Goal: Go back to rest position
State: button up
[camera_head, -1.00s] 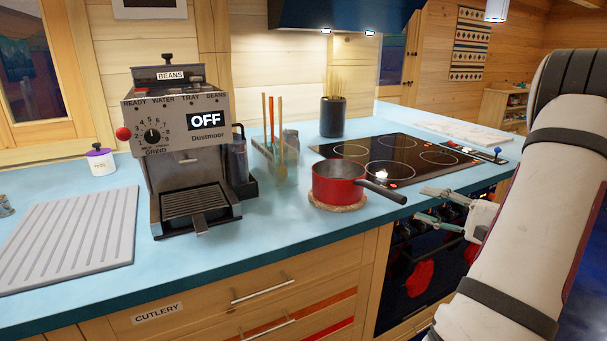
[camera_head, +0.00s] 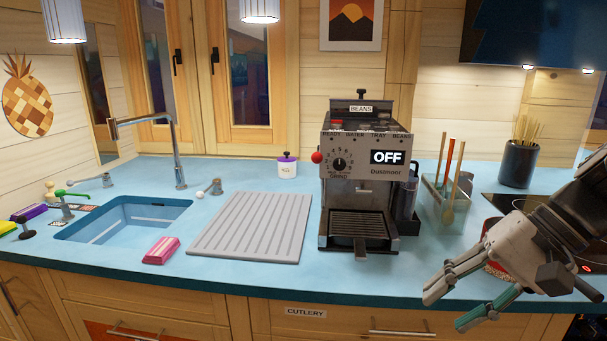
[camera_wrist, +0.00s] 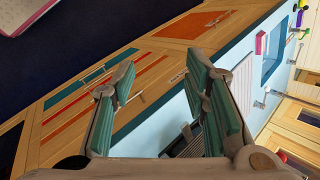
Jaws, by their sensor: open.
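My gripper (camera_head: 466,302) is at the lower right in the head view, over the counter's front edge. Its two fingers are apart with nothing between them. In the wrist view my gripper (camera_wrist: 165,100) also shows open and empty, with green pads, against the drawer fronts and the counter edge. My arm hides most of the red pot (camera_head: 488,228) and part of the black cooktop (camera_head: 490,205) behind it in the head view.
The blue counter (camera_head: 240,278) carries a coffee machine (camera_head: 355,190) reading OFF, a utensil holder (camera_head: 447,205) and a grey drainboard (camera_head: 252,228). A sink (camera_head: 120,220) with a tap is at the left, with a pink sponge (camera_head: 161,250) near it. Drawers lie below.

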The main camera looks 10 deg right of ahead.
jog(key=s+a+r+n+t+h+p, duration=0.1)
jog(key=s+a+r+n+h+p, duration=0.2)
jog(key=s, duration=0.6)
jog(key=shift+s+a+r+n+t+h+p, duration=0.4)
jog(key=shift+a+r+n+h, duration=0.75)
jog(key=shift+n+h, duration=0.75)
jog(key=shift+a+f, duration=0.1)
jog(key=shift+f, duration=0.05)
